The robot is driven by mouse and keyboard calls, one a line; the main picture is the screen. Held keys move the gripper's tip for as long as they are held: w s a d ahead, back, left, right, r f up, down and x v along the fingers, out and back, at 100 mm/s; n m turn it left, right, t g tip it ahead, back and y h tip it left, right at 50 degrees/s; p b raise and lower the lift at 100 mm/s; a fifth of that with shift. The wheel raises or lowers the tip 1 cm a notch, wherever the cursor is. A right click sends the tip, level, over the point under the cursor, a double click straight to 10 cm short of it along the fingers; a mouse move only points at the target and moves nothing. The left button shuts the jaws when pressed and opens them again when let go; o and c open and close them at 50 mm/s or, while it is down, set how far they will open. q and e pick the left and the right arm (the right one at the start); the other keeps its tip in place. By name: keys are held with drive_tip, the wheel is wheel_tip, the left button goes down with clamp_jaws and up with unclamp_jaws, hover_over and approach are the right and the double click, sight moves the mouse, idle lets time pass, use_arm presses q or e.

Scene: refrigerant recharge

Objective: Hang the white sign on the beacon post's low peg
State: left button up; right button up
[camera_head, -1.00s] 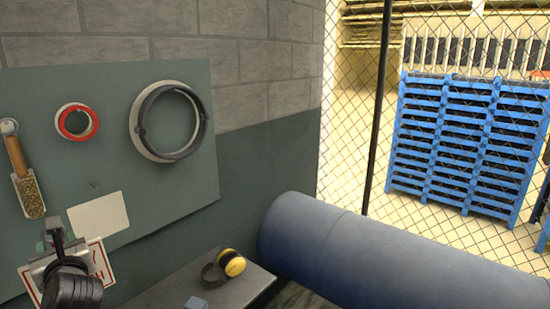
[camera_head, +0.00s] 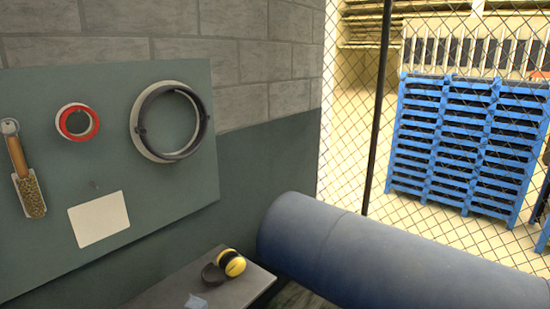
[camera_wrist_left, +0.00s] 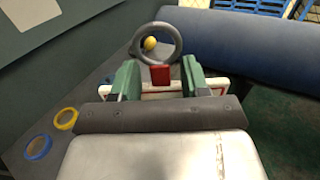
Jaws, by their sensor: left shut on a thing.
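The white sign with a red border (camera_wrist_left: 218,84) is in the left wrist view, seen nearly edge-on. My left gripper (camera_wrist_left: 160,82) has green fingers and is shut on the sign. A red block (camera_wrist_left: 160,75) shows between the fingers, with a grey ring (camera_wrist_left: 176,35) rising above it. Most of the sign's face is hidden behind the gripper. My left gripper is out of the head view. My right gripper shows in neither view. I cannot make out the beacon post or its low peg.
A green-grey board (camera_head: 60,100) carries a red ring (camera_head: 77,122), a dark ring (camera_head: 170,122), a tube (camera_head: 28,180) and a blank white plate (camera_head: 98,219). Yellow earmuffs (camera_head: 231,263) lie on the bench (camera_head: 175,285). A large blue cylinder (camera_head: 370,260) lies to the right. Yellow (camera_wrist_left: 66,118) and blue (camera_wrist_left: 38,146) rings lie on the bench.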

use_arm(q)
drive_tip(key=shift+w+d+r+n+y, duration=0.25)
drive_tip(key=shift+d+n+y, duration=0.35)
drive_tip(key=shift+y, duration=0.25)
drive_tip(key=shift+w+d+r+n+y, duration=0.1)
drive_tip(key=shift+d+r+n+y, duration=0.1)
drive_tip(key=shift+d+n+y, duration=0.5)
drive_tip(key=shift+y, duration=0.35)
wheel_tip(320, 180, down, 7)
drive_tip(key=b, duration=0.7)
